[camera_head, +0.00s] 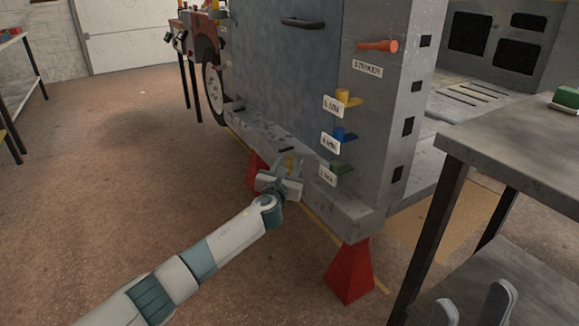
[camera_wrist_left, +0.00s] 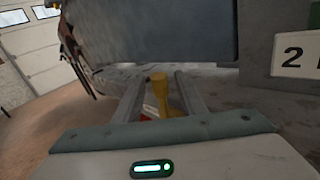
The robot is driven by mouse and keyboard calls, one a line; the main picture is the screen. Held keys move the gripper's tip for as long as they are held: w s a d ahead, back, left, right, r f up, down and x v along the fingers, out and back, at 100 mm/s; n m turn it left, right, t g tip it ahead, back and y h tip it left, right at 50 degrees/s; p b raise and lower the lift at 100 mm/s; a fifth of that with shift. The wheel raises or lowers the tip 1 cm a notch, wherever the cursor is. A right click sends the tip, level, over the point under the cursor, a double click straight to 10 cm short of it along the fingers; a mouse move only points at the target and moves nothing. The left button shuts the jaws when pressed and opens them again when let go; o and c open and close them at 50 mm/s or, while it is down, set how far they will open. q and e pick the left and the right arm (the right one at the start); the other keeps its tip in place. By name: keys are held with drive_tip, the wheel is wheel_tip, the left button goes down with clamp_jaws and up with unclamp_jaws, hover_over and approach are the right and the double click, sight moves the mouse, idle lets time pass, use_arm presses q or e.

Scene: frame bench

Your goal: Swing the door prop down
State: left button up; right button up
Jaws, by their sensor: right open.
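A blue-grey door (camera_head: 275,60) with a dark handle (camera_head: 303,23) stands closed or nearly closed in the grey frame. A yellow knobbed piece (camera_wrist_left: 159,92), which may be the door prop, rises near the sill below the door. In the head view it is mostly hidden by my left gripper (camera_head: 289,180). In the left wrist view the fingers of this gripper (camera_wrist_left: 160,98) are apart, one on each side of the yellow piece, with a gap at the left finger. My right gripper (camera_head: 473,302) is open and empty at the bottom right.
A red stand (camera_head: 349,272) is below. A grey table (camera_head: 520,150) stands at right.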

use_arm(q)
drive_tip(key=shift+w, duration=0.2)
drive_tip(key=shift+c, duration=0.6)
clamp_jaws()
